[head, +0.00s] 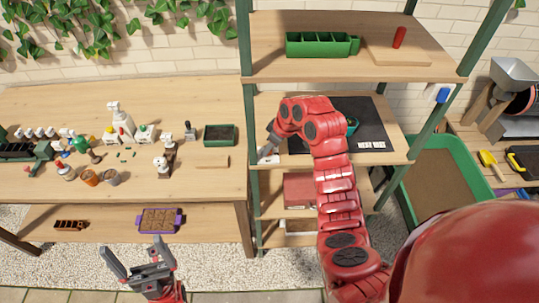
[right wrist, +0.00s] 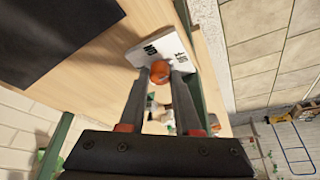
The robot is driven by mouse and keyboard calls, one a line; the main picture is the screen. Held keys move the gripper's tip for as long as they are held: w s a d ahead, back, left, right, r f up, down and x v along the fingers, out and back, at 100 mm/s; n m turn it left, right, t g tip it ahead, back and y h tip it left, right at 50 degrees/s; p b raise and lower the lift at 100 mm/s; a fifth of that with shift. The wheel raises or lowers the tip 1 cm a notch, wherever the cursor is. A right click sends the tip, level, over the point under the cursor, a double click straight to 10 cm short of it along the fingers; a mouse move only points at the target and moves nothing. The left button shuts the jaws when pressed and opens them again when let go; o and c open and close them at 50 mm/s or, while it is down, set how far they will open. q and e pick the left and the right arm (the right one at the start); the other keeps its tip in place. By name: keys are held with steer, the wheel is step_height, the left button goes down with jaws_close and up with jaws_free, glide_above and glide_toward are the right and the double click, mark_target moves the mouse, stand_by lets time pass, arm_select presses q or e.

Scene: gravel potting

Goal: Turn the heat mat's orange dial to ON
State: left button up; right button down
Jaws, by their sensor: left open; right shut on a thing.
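The orange dial (right wrist: 160,71) sits on a white plate (right wrist: 195,52) with dark lettering; one label looks like ON and the other like OFF. My right gripper (right wrist: 161,75) is shut on the dial, one fingertip on each side. I cannot tell which label the dial points to. In the head view my right gripper (head: 267,150) is at the left front corner of the middle shelf, and my arm hides the dial. The black heat mat (head: 375,130) lies on that shelf, partly behind my arm. My left gripper (head: 140,262) is open and empty, low in front of the workbench.
A green planter (head: 322,44) and a red object (head: 399,37) are on the upper shelf (head: 280,66). The workbench (head: 200,105) at left holds bottles, small pots and a dark green tray (head: 219,135). Green shelf posts (head: 245,90) stand close to my right gripper.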

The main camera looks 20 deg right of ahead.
steer(key=shift+f+n+b, duration=0.4)
steer(key=shift+f+b, duration=0.05)
steer(key=shift+b, duration=0.1)
steer(key=shift+d+r+n, duration=0.1)
steer(key=shift+r+n, duration=0.2)
steer(key=shift+n, duration=0.1)
steer(key=shift+r+n+g, duration=0.1)
steer(key=shift+n+g, duration=0.3)
steer(key=shift+n, duration=0.1)
steer(key=c, duration=0.9)
jaws_free()
steer(key=shift+s+d+r, duration=0.1)
steer(key=shift+r, duration=0.4)
steer(key=s+d, duration=0.2)
steer(key=d, duration=0.1)
steer(key=s+d, duration=0.5)
steer(key=d, duration=0.1)
steer(key=shift+s+d, duration=0.25)
steer(key=shift+d, duration=0.05)
